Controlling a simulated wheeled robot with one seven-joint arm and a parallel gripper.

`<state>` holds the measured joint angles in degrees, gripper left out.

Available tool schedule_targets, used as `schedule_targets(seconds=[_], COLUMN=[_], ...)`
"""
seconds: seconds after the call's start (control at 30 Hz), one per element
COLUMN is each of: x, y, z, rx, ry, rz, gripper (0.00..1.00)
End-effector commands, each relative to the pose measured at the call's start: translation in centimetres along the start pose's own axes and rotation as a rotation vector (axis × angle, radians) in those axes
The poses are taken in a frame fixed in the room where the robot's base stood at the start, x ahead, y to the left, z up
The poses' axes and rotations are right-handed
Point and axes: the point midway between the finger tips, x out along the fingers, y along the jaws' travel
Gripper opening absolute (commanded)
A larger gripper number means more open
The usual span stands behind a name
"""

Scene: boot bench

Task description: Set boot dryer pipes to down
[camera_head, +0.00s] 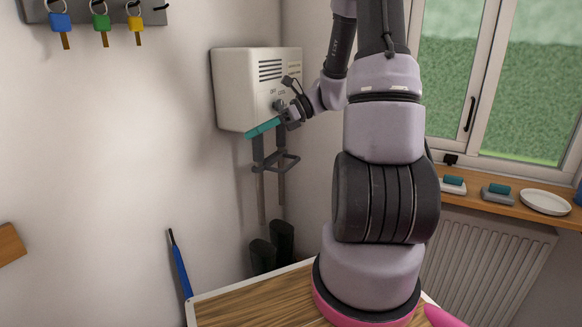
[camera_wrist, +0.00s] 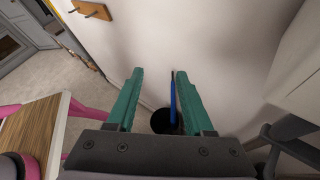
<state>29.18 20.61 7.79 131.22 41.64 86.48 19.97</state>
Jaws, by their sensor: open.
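The boot dryer (camera_head: 228,85) is a white box on the wall in the head view, with a vent grille and a dial on its front. Two grey pipes (camera_head: 258,190) hang down beneath it, crossed by a grey bracket (camera_head: 280,162). Part of the dryer shows at the right of the wrist view (camera_wrist: 297,65), with a grey bar (camera_wrist: 285,140) below it. My gripper (camera_head: 252,133) has teal fingers and is at the dryer's lower front edge, above the bracket. In the wrist view my gripper (camera_wrist: 158,75) is open with nothing held between its fingers. Contact with the dryer is unclear.
Dark boot-like shapes (camera_head: 262,256) stand below the pipes. A blue umbrella (camera_head: 180,265) leans at the wall. A wooden-topped surface (camera_head: 250,303) is in front. A key rack (camera_head: 118,14) hangs upper left. A window sill (camera_head: 512,207) holds small items above a radiator (camera_head: 480,265).

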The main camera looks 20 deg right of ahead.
Motion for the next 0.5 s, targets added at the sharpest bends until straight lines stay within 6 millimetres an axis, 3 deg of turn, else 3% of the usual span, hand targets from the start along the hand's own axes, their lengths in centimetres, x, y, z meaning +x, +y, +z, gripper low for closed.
schedule_targets(seconds=[0.03, 0.27, 0.4, 0.5], x=[-0.2, -2.7, -5.2, -6.8], y=[-2.0, -10.6, -15.3, -17.7], z=[-1.3, -6.8, -12.3, -16.6], rx=[0.124, 0.625, 0.901, 1.063], ry=[-0.089, -0.524, -0.809, -0.998], rz=[-0.015, -0.100, -0.156, -0.192], gripper=[0.52, 0.52, 0.52, 0.52])
